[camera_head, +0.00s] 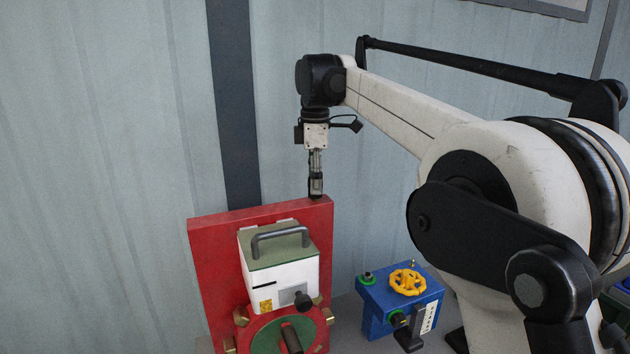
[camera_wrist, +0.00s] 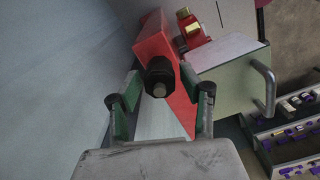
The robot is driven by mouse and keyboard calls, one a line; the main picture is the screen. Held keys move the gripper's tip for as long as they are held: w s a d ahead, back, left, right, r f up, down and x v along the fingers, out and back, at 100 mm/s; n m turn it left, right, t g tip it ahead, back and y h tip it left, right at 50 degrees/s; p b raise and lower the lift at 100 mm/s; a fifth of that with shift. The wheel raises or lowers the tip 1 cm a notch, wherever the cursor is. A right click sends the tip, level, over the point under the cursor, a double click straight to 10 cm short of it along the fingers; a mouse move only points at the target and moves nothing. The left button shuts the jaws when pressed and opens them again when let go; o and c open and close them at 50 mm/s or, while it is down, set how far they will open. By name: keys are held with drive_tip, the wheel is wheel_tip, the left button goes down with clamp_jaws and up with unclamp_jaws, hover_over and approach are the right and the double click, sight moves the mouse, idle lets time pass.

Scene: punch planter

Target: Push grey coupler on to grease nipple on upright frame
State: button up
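My gripper (camera_head: 316,165) points straight down over the top edge of the red upright frame (camera_head: 207,262). A dark grey coupler (camera_head: 316,186) hangs at its tip, upright, with its lower end at or just above the frame's top edge. I cannot tell whether they touch. In the wrist view the gripper's two fingers (camera_wrist: 160,92) close in on both sides of the dark coupler (camera_wrist: 158,70), which has a grey stub on its near end. The red frame (camera_wrist: 153,42) lies directly beyond it. The grease nipple is not seen; the coupler may hide it.
A white box with a green top and grey handle (camera_head: 281,238) is fixed to the frame's front. A blue block with a yellow handwheel (camera_head: 408,282) stands to the right. A corrugated wall (camera_head: 110,150) is close behind. A rack (camera_wrist: 285,140) shows in the wrist view.

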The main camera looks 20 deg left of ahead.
drive_tip(key=shift+o, duration=0.6)
wheel_tip(320, 180, up, 12)
idle(0.5)
